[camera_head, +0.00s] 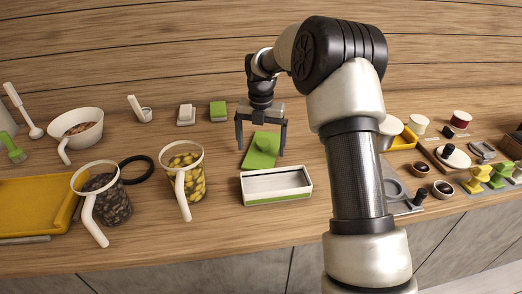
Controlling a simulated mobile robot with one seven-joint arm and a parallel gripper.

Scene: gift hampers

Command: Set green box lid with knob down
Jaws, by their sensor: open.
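The green box lid (260,157) lies on the wooden counter behind the white and green box, with its dark knob showing on top. My gripper (261,147) is above the lid, its two dark fingers spread apart on either side of it. The jaws are open and hold nothing. The open rectangular box (277,198), white with a green band along its lower front, stands just in front of the lid. The lid's near edge is close to the box's back rim; I cannot tell whether they touch.
To the left stand a clear jug of yellow-green pieces (186,184), a jug of dark pieces (105,206), a black ring (136,169) and a yellow tray (34,208). Small green (218,111) and white (186,115) boxes sit behind. Several small items crowd the right side.

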